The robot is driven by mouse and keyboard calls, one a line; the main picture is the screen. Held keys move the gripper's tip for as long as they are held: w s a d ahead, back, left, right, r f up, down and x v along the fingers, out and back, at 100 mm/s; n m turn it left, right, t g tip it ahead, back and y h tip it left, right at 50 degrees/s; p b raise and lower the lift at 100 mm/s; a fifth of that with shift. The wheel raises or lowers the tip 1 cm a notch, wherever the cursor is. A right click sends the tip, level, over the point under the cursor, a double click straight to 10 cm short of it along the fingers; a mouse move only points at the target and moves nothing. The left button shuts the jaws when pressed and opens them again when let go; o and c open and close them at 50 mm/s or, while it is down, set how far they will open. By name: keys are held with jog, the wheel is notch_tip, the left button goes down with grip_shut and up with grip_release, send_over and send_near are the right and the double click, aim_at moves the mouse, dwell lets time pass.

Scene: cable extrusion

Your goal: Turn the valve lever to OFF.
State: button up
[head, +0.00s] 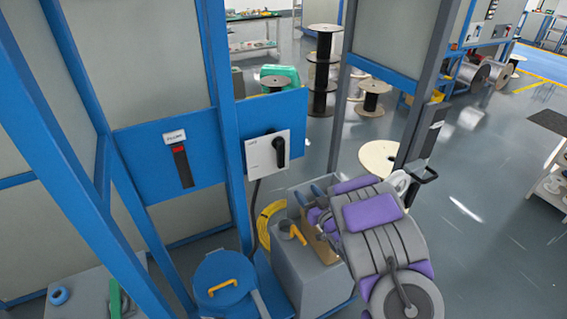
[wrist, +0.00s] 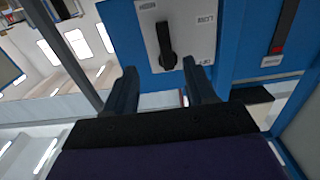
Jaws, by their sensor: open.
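A black lever (head: 279,149) is mounted on a white plate (head: 261,158) on a blue panel. In the wrist view the lever (wrist: 167,46) lies nearly along the plate's long axis, with small labels at the plate's corners that I cannot read surely. A second black lever with a red part (head: 182,165) is on the panel to the left. My gripper (wrist: 160,75) is open and empty. Its two fingers stand apart below the white plate, with the black lever beyond the gap between them. It also shows in the head view (head: 308,194), short of the panel.
Blue frame posts (head: 222,130) stand beside the panel. A grey box (head: 300,270) with a yellow handle and a blue drum (head: 226,280) are below. Cable spools (head: 322,70) stand behind, and open floor lies to the right.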

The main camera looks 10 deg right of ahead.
aim_at(282, 165)
jog(key=b+x, duration=0.2)
jog(key=x, duration=1.3)
jog(key=shift+w+a+f+b, duration=0.1)
jog(key=shift+w+a+b, duration=0.2)
jog(key=shift+x, duration=0.8)
jog(key=shift+a, duration=0.15)
grip_shut()
